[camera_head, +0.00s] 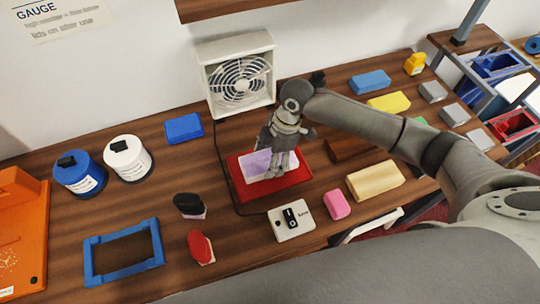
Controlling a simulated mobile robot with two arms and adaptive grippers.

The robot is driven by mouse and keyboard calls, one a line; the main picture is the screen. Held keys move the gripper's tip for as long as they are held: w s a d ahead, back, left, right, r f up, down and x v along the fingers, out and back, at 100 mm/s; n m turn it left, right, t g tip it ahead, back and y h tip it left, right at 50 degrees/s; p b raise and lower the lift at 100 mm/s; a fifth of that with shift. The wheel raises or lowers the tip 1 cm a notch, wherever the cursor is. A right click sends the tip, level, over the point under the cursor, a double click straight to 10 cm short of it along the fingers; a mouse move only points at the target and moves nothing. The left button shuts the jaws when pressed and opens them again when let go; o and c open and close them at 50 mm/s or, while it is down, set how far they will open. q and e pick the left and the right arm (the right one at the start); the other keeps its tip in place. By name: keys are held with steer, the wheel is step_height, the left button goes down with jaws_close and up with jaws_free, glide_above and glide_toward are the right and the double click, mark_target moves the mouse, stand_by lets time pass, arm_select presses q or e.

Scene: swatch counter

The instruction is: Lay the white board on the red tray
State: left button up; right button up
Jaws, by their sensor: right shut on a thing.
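The red tray (237,181) lies on the wooden counter in front of the white fan. A thin, flat, pale lavender-white board (256,161) is over the middle of the tray. My right gripper (273,175) points down over the tray and is shut on this board. The gripper hides the board's right part. I cannot tell whether the board touches the tray or is slightly above it. My left gripper is not in view.
The fan (238,75) stands close behind the tray. A white switch box (291,221) and a pink block (337,205) are in front. Coloured blocks lie to the right. Stamps, a blue frame (124,253) and two round tubs are to the left.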

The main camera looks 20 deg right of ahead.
steer(key=shift+f, duration=0.25)
stand_by(0.5)
steer(key=shift+f, duration=0.3)
stand_by(0.7)
steer(key=o, duration=1.2)
steer(key=shift+c, duration=0.2)
steer(key=v, duration=1.2)
steer(key=shift+s, duration=0.1)
